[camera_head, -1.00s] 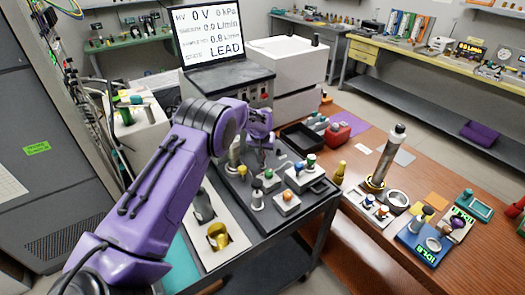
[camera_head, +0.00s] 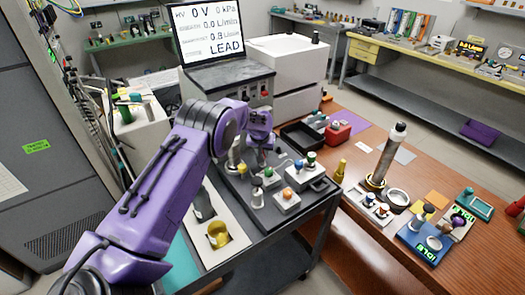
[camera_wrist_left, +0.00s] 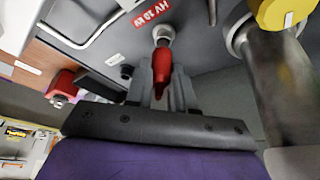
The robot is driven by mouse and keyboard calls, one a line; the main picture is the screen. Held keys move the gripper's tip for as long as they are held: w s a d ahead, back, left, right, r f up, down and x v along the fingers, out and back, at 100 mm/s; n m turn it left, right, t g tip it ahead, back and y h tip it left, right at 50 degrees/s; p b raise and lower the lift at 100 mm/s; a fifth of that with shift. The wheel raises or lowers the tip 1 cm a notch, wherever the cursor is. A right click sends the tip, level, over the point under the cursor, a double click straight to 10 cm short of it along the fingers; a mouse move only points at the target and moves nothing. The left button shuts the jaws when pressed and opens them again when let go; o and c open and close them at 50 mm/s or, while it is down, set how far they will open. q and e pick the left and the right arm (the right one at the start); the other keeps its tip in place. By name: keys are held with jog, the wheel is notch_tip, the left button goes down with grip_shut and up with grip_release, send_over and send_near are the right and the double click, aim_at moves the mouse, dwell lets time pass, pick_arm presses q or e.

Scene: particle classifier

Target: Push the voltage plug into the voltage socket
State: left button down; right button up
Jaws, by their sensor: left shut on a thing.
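The red voltage plug (camera_wrist_left: 161,66) is between the fingers of my left gripper (camera_wrist_left: 162,90) in the left wrist view. The gripper is shut on it. The plug's far end is at the pale round voltage socket (camera_wrist_left: 163,34) in a dark panel, beside a red label (camera_wrist_left: 150,13) with white lettering. The two overlap in this view, so how deep the plug sits cannot be told. In the head view my left gripper (camera_head: 262,143) is in front of the instrument with the screen, and the plug and socket are hidden or too small there. My right gripper is not in view.
The instrument's screen (camera_head: 208,29) reads 0 V and LEAD. A dark cart top (camera_head: 268,221) with several small coloured-top fittings lies below the left gripper. In the left wrist view a grey post with a yellow cap (camera_wrist_left: 284,12) stands close on the right.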

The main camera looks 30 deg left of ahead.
pick_arm(q)
jog(key=shift+s+f+b, duration=0.1)
jog(key=shift+f+b, duration=0.45)
jog(key=shift+f, duration=0.4)
jog(key=c, duration=0.9)
grip_release()
jog(key=shift+f, duration=0.1)
jog(key=shift+b+v, duration=1.25)
jog(key=shift+v, duration=4)
